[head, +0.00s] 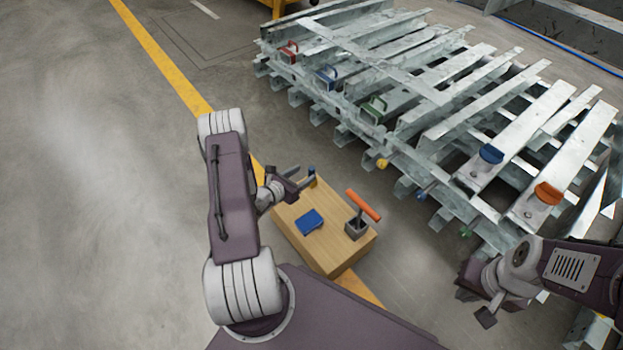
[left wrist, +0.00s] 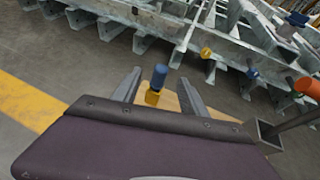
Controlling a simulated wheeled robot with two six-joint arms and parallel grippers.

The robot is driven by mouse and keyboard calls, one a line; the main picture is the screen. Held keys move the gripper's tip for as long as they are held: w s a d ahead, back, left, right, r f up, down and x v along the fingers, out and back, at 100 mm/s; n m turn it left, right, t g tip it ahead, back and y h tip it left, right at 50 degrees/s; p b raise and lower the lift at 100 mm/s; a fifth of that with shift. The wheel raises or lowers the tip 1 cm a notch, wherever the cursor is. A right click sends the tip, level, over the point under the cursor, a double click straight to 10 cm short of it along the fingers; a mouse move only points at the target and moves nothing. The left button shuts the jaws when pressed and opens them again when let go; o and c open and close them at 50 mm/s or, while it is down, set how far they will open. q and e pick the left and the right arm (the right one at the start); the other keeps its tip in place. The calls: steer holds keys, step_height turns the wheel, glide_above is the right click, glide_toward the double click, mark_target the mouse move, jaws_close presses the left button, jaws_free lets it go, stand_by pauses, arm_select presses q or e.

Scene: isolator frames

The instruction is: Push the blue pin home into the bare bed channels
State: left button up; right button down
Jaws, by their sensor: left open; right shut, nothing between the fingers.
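The blue pin (left wrist: 159,76) has a blue top and a yellow lower part. It stands upright at the far end of the wooden box; its blue top also shows in the head view (head: 311,170). My left gripper (head: 303,177) is open, with one finger on either side of the pin in the left wrist view; I cannot tell whether either touches it. The grey steel bed channels (head: 345,134) lie beyond the box, with yellow (head: 383,163), blue (head: 422,196) and green (head: 466,232) pieces along their near edge. My right gripper (head: 477,294) is shut and empty at the lower right.
The wooden box (head: 330,256) carries a blue block (head: 309,222) and a grey holder (head: 356,229) with an orange-handled tool (head: 363,205). Red (head: 289,52), blue (head: 327,77) and green (head: 373,109) handled pieces sit on the steel frame. The floor at left is clear.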

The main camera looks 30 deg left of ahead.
mark_target(309, 171)
arm_select(q)
steer(key=shift+w+f, duration=0.15)
steer(key=shift+w, duration=0.2)
steer(key=b+x, duration=0.5)
steer(key=shift+s+d+f, duration=0.1)
steer(key=shift+d, duration=0.05)
arm_select(e)
step_height(309, 171, down, 5)
steer(key=shift+f, duration=0.2)
arm_select(q)
jaws_close()
